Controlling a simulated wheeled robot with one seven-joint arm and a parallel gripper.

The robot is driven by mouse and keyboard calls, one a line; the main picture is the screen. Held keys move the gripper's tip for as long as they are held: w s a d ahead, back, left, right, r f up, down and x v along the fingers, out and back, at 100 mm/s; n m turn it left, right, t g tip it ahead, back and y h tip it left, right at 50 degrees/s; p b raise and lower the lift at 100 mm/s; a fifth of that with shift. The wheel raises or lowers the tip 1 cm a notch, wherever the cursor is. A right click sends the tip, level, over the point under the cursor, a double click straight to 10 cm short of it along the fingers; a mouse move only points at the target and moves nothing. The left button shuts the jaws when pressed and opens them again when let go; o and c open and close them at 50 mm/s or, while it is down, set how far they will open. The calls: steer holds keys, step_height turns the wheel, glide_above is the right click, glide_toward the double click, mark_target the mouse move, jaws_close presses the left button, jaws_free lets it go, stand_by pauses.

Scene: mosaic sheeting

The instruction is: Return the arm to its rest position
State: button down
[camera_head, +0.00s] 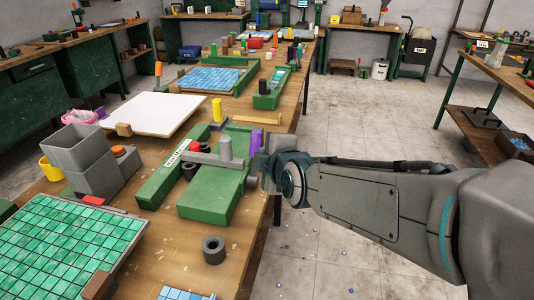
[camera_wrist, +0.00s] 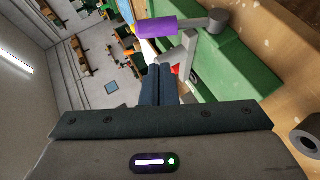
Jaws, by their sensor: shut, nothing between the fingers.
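My arm reaches in from the right of the head view, and my gripper (camera_head: 261,163) is at the right edge of the long workbench (camera_head: 180,262). It is beside a green machine (camera_head: 212,200) with a grey bar and upright post. In the wrist view my gripper's two dark fingers (camera_wrist: 159,70) are together with nothing between them. A purple cylinder (camera_head: 256,141) shows just beyond the gripper; it also shows in the wrist view (camera_wrist: 170,27), apart from the fingertips. The fingertips are partly hidden in the head view.
A green tile sheet (camera_head: 62,245), a grey hopper (camera_head: 80,150), a white board (camera_head: 152,112) and a blue mosaic tray (camera_head: 208,79) lie along the bench. A dark ring (camera_head: 213,250) sits near its edge. Open floor (camera_head: 350,115) lies beyond my arm.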

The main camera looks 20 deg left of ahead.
stand_by(0.3)
steer(key=d+f+m+g+h+p, duration=0.2)
steer(key=d+m+h+p, duration=0.3)
steer(key=d+m, duration=1.25)
steer(key=s+d+m+g+h, duration=0.1)
steer(key=s+d+m, duration=0.1)
steer(key=s+d, duration=0.2)
steer(key=s+d+f+m+g+h, duration=0.1)
steer(key=s+d+m+g+h, duration=0.1)
steer(key=d, duration=0.8)
steer(key=s+d+f+m+g+h+p, duration=0.1)
steer(key=s+d+m, duration=0.2)
steer(key=s+d, duration=0.2)
steer(key=shift+s+d+f, duration=0.15)
steer(key=shift+s+d, duration=0.2)
steer(key=shift+d, duration=0.65)
steer(key=shift+a, duration=0.1)
